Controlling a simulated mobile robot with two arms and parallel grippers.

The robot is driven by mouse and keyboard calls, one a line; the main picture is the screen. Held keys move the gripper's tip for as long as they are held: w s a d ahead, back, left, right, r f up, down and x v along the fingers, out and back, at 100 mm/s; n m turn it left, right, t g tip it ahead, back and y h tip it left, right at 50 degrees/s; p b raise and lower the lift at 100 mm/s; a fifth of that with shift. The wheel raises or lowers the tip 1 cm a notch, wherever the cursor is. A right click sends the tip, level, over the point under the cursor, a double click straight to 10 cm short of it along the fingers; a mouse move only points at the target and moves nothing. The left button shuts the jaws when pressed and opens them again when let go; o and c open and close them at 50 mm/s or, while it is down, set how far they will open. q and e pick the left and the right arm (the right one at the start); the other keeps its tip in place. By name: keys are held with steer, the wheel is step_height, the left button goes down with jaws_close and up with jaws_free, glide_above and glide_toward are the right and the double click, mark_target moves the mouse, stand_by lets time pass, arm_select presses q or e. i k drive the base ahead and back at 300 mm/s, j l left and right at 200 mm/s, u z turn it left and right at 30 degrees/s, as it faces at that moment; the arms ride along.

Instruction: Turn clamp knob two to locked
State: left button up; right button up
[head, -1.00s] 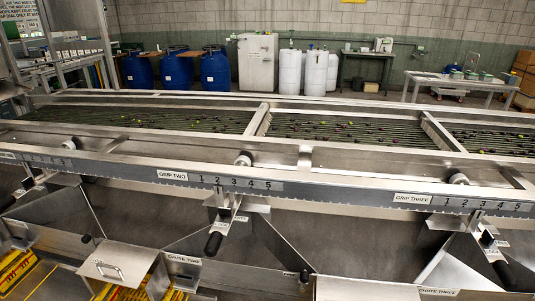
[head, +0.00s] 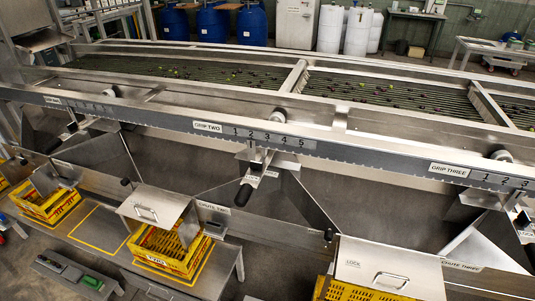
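The GRIP TWO label (head: 208,127) and its scale numbered 1 to 5 (head: 270,137) are on the long metal rail in the middle of the head view. Below the scale hangs a metal bracket with a lever ending in a black handle (head: 244,194), pointing down toward the front. A small dark knob (head: 256,168) sits on this bracket beside small labels. It is too small to tell which way it is turned or to read the labels. A pale round roller end (head: 278,112) sits above the rail. Neither of my grippers is in view.
Below, the CHUTE TWO label (head: 213,207) is beside a metal flap with a handle (head: 150,207) over a yellow crate (head: 165,255). A similar bracket is under GRIP THREE (head: 449,169) at right. A low bench (head: 90,250) and another yellow crate (head: 45,205) are at left.

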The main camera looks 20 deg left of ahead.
mark_target(256, 166)
steer(key=j+z, duration=0.2)
steer(key=z, duration=0.15)
steer(key=k+j+z, duration=0.1)
steer(key=z, duration=0.25)
steer(key=j+z, duration=0.35)
steer(key=k+l, duration=0.05)
steer(key=l, duration=0.1)
